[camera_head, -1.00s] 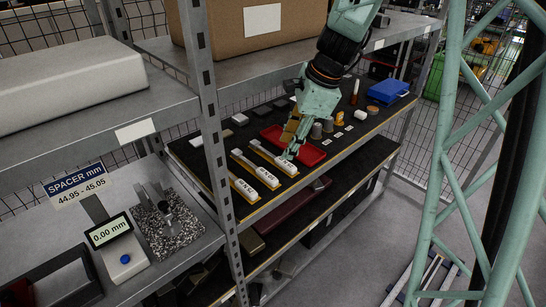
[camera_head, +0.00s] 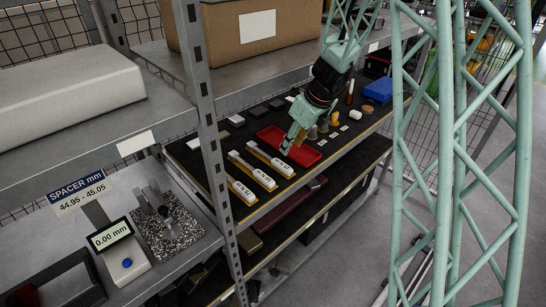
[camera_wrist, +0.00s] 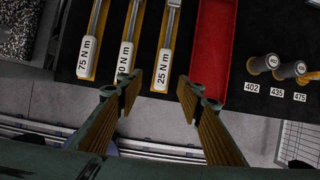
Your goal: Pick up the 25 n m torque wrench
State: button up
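The 25 N m torque wrench (camera_wrist: 162,70) lies on a yellow-edged holder, its white labelled handle toward the shelf's front edge. In the head view it is the wrench closest to the red tray (camera_head: 306,155). My gripper (camera_wrist: 158,95) is open and empty. In the wrist view its two fingers stand apart, with the 25 N m handle showing in the gap and a little beyond the fingertips. In the head view my gripper (camera_head: 287,150) is over the tray's near-left side, close to this wrench (camera_head: 282,167); its height above the shelf is hard to tell.
A 75 N m wrench (camera_wrist: 86,55) and a middle wrench (camera_wrist: 126,60) with a partly hidden label lie to the left. Grey and orange cylinders (camera_wrist: 290,70) stand right of the tray. A shelf post (camera_head: 205,130) and the upper shelf with a cardboard box (camera_head: 250,30) are close by.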

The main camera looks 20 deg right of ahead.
jog(key=shift+w+d+f+m, duration=0.1)
jog(key=shift+w+d+m, duration=0.05)
jog(key=shift+m, duration=0.15)
jog(key=b, duration=0.2)
send_over(282, 164)
jog(key=s, duration=0.2)
jog(key=shift+d+f, duration=0.15)
jog(key=shift+f, duration=1.85)
jog(key=shift+d+f, duration=0.15)
jog(key=shift+f, duration=1.8)
jog(key=shift+f, duration=0.15)
jog(key=shift+b+x, duration=0.9)
jog(key=shift+x, duration=1.6)
jog(key=shift+w+d+f, duration=0.15)
jog(key=shift+f, duration=0.05)
jog(key=shift+c, duration=0.7)
jog(key=c, duration=1)
